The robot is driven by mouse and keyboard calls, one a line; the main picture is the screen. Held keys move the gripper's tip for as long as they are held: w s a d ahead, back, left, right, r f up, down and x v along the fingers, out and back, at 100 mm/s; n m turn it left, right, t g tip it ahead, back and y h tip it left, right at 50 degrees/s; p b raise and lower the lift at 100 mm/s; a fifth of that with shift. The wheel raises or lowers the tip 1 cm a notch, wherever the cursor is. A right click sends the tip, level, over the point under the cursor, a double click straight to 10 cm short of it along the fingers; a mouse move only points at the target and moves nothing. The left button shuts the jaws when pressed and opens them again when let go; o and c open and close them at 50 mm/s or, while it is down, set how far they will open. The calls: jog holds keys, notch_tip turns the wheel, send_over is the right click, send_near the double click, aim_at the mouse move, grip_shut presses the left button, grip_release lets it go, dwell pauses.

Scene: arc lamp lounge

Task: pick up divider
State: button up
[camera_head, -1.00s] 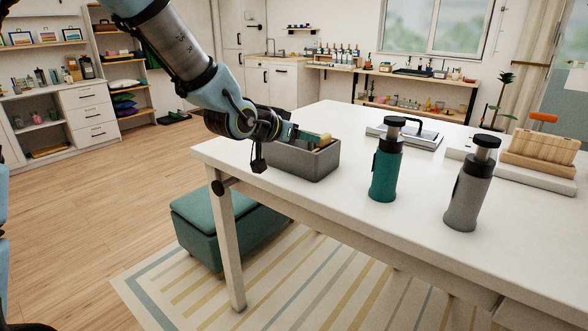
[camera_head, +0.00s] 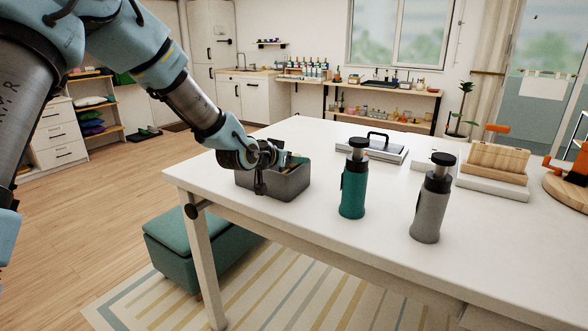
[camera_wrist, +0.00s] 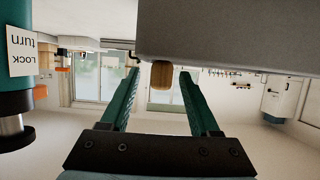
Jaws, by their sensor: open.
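A grey open bin (camera_head: 285,185) stands on the near left corner of the white table. My gripper (camera_head: 288,160) is at the bin's rim in the head view, and my wrist hides part of the bin. In the wrist view, which is upside down, my gripper's (camera_wrist: 160,88) two teal fingers are apart with nothing held. A small rounded wooden piece (camera_wrist: 162,75) shows between the fingertips, at the edge of the grey bin wall (camera_wrist: 220,35). It may be the top of the divider; the rest of it is hidden.
A teal bottle (camera_head: 355,185) and a grey bottle (camera_head: 432,210) stand right of the bin on the white table (camera_head: 325,215). A grey case with a black handle (camera_head: 372,148) and a wooden rack (camera_head: 495,160) are farther back. A teal bench (camera_head: 195,250) is beside the table.

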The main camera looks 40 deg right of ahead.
jog(key=shift+w+d+f, duration=0.1)
jog(key=shift+d+f, duration=0.05)
jog(key=shift+d, duration=0.15)
grip_shut()
dwell(0.4)
